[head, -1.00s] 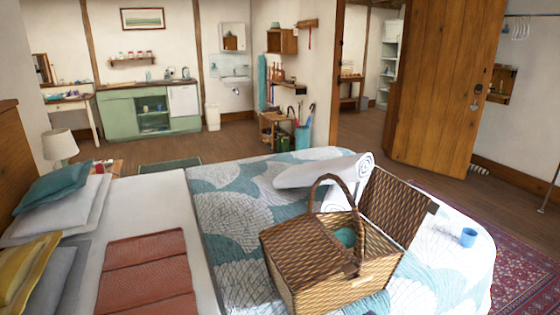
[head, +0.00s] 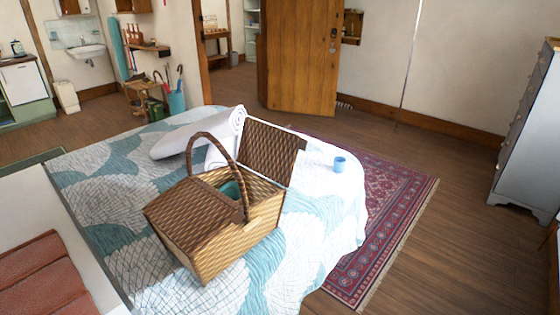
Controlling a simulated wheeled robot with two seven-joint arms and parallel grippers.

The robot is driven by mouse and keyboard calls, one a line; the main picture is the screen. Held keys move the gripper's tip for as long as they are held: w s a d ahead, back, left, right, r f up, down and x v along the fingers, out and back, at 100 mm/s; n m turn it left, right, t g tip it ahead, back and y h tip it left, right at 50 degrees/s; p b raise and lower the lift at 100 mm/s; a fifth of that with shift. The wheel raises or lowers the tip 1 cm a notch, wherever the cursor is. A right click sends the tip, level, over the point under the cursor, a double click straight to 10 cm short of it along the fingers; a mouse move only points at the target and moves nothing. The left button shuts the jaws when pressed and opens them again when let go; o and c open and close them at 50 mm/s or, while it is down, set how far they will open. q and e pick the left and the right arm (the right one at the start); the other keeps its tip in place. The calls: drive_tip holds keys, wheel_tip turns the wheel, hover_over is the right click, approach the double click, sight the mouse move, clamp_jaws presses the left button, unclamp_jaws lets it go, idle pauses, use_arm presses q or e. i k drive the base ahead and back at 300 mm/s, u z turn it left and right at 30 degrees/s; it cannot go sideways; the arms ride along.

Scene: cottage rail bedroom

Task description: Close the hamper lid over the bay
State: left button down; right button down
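The wicker hamper (head: 235,243) stands on the bed, with its arched handle (head: 213,137) upright. Its near-left lid (head: 192,212) lies shut. Its far-right lid (head: 270,150) is raised and leans back, so the bay under it is open. Something teal (head: 231,190) shows inside that bay, partly hidden by the handle and the rim. Neither of my grippers is in view.
The hamper rests on a patterned bedspread (head: 110,185). A rolled white item (head: 195,135) lies behind the hamper. A red rug (head: 385,215) and bare floor lie to the right.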

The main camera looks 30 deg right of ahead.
sight(271, 152)
drive_tip(key=z, duration=2.35)
drive_tip(key=i, duration=1.1)
drive_tip(key=u, duration=1.4)
